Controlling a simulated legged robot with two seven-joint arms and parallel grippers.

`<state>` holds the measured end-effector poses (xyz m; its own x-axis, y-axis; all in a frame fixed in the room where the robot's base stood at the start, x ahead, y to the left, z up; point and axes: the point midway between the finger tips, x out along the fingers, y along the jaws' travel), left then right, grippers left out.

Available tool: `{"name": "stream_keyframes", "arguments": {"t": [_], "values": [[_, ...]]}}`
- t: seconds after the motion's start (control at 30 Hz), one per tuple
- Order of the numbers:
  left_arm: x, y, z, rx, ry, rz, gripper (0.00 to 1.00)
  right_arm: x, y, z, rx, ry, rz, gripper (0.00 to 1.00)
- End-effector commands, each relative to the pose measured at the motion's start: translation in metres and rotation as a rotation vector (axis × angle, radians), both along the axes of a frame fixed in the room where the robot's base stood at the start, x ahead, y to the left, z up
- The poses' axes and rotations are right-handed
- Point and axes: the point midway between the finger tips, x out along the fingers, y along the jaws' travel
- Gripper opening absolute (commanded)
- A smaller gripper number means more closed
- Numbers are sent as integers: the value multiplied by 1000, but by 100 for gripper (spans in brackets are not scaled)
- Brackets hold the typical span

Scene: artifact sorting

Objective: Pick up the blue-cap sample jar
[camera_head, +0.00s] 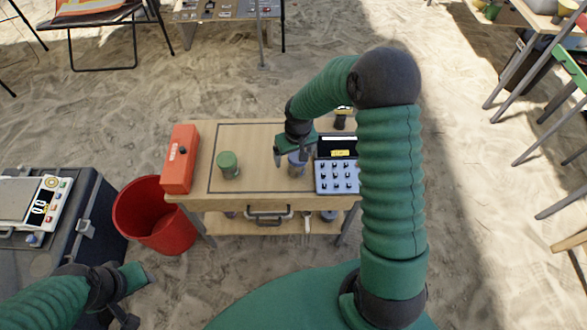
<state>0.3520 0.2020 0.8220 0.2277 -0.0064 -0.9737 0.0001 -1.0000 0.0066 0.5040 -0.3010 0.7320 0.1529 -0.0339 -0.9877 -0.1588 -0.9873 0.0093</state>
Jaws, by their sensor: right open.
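The blue-cap sample jar (297,167) stands upright on the wooden table, right of centre. My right gripper (291,157) is open and at the jar's top, with one finger to its left and the other partly over it. I cannot tell whether the fingers touch the jar. A green-cap jar (228,165) stands to the left on the same table. My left gripper (140,296) is at the lower left, away from the table; its fingers look spread, with nothing between them.
The wooden table (255,135) also carries a red box (180,158) at the left and a panel with several knobs (337,177) at the right. A red bucket (153,215) stands on the sand beside it. A scale (35,202) sits on a dark case at the far left.

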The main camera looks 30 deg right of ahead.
Motion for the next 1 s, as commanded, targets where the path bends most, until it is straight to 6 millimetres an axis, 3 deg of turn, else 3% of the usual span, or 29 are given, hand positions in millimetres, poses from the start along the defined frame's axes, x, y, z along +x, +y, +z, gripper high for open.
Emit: {"name": "stream_keyframes", "arguments": {"t": [0.3, 0.6, 1.0], "values": [[0, 0, -15, 0, 0, -1, 36, 7, -3, -54, 7, 10, 4, 83], [0, 0, -14, 0, -1, 0, 36, 8, -5, -58, 5, 5, 3, 83], [0, 0, -14, 0, -1, 0, 36, 9, -5, -58, 4, 7, 2, 31]]}}
